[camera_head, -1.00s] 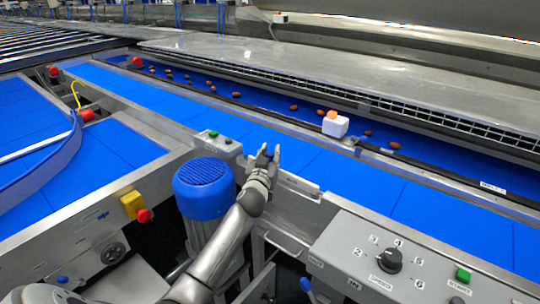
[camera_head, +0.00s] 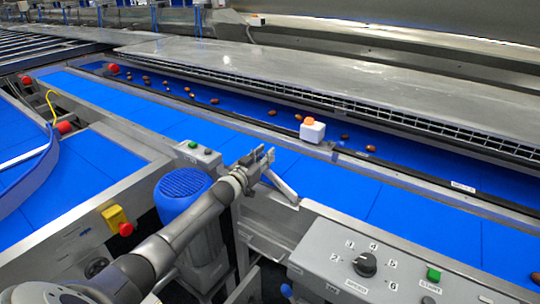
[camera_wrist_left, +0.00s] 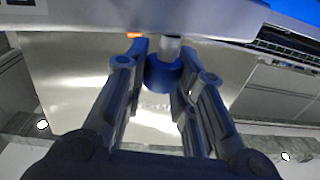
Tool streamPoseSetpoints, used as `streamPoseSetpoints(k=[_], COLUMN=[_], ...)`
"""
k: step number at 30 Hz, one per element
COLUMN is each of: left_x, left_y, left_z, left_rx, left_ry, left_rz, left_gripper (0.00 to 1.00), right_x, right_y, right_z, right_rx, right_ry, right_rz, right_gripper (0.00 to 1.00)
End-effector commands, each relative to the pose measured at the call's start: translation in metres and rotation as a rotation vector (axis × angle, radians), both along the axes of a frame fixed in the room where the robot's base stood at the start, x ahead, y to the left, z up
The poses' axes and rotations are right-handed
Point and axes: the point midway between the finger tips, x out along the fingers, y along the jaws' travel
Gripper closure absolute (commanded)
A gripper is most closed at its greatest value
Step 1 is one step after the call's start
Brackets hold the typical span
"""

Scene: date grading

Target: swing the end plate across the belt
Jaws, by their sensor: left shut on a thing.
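My left gripper (camera_head: 258,158) reaches over the near edge of the blue belt (camera_head: 335,182). The end plate (camera_head: 282,189) is a thin grey bar that runs from by the gripper down to the right. It stands at an angle over the near part of the belt, its right end at the frame side. In the left wrist view the fingers are shut around a blue knob (camera_wrist_left: 162,76) on a short metal pin. A grey bar, which looks like the end plate (camera_wrist_left: 200,18), lies just above the knob. My right gripper is not in view.
A control panel (camera_head: 322,261) with a dial and green button is at front right. A white box with an orange top (camera_head: 312,131) sits beyond the belt. Several dates (camera_head: 213,100) lie on the farther belt.

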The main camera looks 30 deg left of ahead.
Motion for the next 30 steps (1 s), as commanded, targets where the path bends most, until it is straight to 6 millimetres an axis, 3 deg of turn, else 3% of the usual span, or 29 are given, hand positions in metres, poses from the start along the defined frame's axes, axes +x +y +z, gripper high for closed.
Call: streamPoseSetpoints(k=[8, 9, 13, 24, 30], left_x=[0.0, 0.0, 0.0, -0.002, -0.018], left_y=[-0.001, -0.001, -0.001, 0.0, -0.001], left_z=[-0.001, -0.001, -0.001, -0.001, -0.002], left_rx=[-0.003, -0.002, -0.002, -0.001, -0.001], left_ry=[0.002, 0.002, 0.001, 0.001, 0.002], left_rz=[-0.001, -0.001, 0.0, 0.001, 0.0], left_gripper=[1.0, 0.7, 0.53, 0.53, 0.53], right_x=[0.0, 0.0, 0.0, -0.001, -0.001], right_y=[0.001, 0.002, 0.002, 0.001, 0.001], right_z=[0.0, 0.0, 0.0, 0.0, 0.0], right_rx=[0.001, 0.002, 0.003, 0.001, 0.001], right_ry=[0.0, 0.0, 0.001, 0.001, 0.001], right_rz=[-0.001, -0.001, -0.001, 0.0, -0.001], right_gripper=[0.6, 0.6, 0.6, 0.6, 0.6])
